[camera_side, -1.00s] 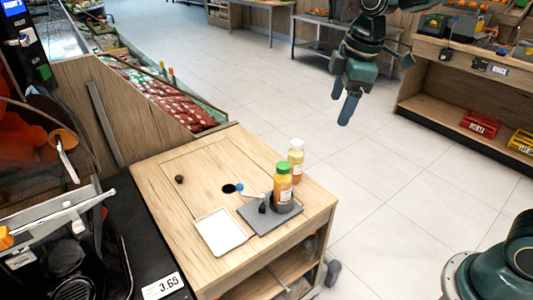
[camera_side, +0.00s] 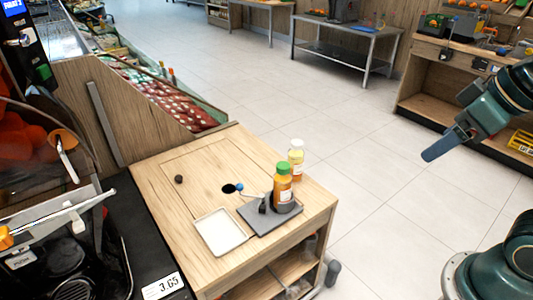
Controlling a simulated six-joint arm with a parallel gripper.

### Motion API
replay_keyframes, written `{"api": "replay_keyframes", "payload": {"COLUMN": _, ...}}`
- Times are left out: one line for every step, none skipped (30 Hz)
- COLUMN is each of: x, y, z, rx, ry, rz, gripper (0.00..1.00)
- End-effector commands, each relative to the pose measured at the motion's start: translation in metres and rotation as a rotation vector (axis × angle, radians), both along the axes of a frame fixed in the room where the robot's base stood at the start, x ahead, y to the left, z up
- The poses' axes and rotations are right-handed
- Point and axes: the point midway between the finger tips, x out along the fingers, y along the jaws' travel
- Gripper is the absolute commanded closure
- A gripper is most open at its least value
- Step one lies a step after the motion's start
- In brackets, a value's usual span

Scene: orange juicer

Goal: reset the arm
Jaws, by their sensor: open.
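My gripper (camera_side: 447,141) hangs in the air at the right, well apart from the wooden counter. Its fingers point down and left over the floor. I see it side-on, with nothing held in it; it is open. On the wooden counter (camera_side: 190,150) an orange bottle with a green cap (camera_side: 282,188) stands upright in a dark round holder on a grey plate (camera_side: 257,215). A paler bottle with a white cap (camera_side: 296,158) stands behind it.
A white square tray (camera_side: 220,231) lies beside the grey plate. The counter has a dark hole (camera_side: 228,189). The juicer machine (camera_side: 40,150) fills the left side. Wooden shelves (camera_side: 430,85) stand at the right back. The floor (camera_side: 330,120) between is clear.

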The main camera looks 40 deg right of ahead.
Motion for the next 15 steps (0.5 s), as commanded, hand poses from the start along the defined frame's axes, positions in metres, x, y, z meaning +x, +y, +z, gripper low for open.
{"api": "replay_keyframes", "payload": {"x": -0.0044, "y": -0.0003, "z": -0.0021, "rx": 0.008, "ry": -0.007, "rz": -0.017, "gripper": 0.28}}
{"api": "replay_keyframes", "payload": {"x": -0.0061, "y": -0.0004, "z": -0.0028, "rx": 0.012, "ry": -0.010, "rz": -0.025, "gripper": 0.28}}
{"api": "replay_keyframes", "payload": {"x": -0.0079, "y": -0.0005, "z": -0.0037, "rx": 0.015, "ry": -0.013, "rz": -0.033, "gripper": 0.28}}
{"api": "replay_keyframes", "payload": {"x": -0.0088, "y": -0.0005, "z": -0.0043, "rx": 0.018, "ry": -0.014, "rz": -0.037, "gripper": 0.28}}
{"api": "replay_keyframes", "payload": {"x": -0.0094, "y": -0.0006, "z": -0.0049, "rx": 0.019, "ry": -0.014, "rz": -0.041, "gripper": 0.28}}
{"api": "replay_keyframes", "payload": {"x": -0.0098, "y": -0.0006, "z": -0.0052, "rx": 0.021, "ry": -0.014, "rz": -0.043, "gripper": 0.28}}
{"api": "replay_keyframes", "payload": {"x": -0.0100, "y": -0.0006, "z": -0.0053, "rx": 0.021, "ry": -0.014, "rz": -0.044, "gripper": 0.28}}
{"api": "replay_keyframes", "payload": {"x": -0.0100, "y": -0.0006, "z": -0.0053, "rx": 0.022, "ry": -0.014, "rz": -0.045, "gripper": 0.28}}
{"api": "replay_keyframes", "payload": {"x": -0.0099, "y": -0.0006, "z": -0.0052, "rx": 0.021, "ry": -0.014, "rz": -0.044, "gripper": 0.28}}
{"api": "replay_keyframes", "payload": {"x": -0.0098, "y": -0.0006, "z": -0.0052, "rx": 0.021, "ry": -0.014, "rz": -0.044, "gripper": 0.28}}
{"api": "replay_keyframes", "payload": {"x": -0.0098, "y": -0.0006, "z": -0.0052, "rx": 0.021, "ry": -0.014, "rz": -0.044, "gripper": 0.28}}
{"api": "replay_keyframes", "payload": {"x": -0.0097, "y": -0.0006, "z": -0.0051, "rx": 0.021, "ry": -0.014, "rz": -0.043, "gripper": 0.28}}
{"api": "replay_keyframes", "payload": {"x": -0.0096, "y": -0.0006, "z": -0.0051, "rx": 0.021, "ry": -0.014, "rz": -0.043, "gripper": 0.28}}
{"api": "replay_keyframes", "payload": {"x": -0.0096, "y": -0.0006, "z": -0.0051, "rx": 0.021, "ry": -0.014, "rz": -0.043, "gripper": 0.28}}
{"api": "replay_keyframes", "payload": {"x": -0.0095, "y": -0.0006, "z": -0.0050, "rx": 0.020, "ry": -0.014, "rz": -0.042, "gripper": 0.28}}
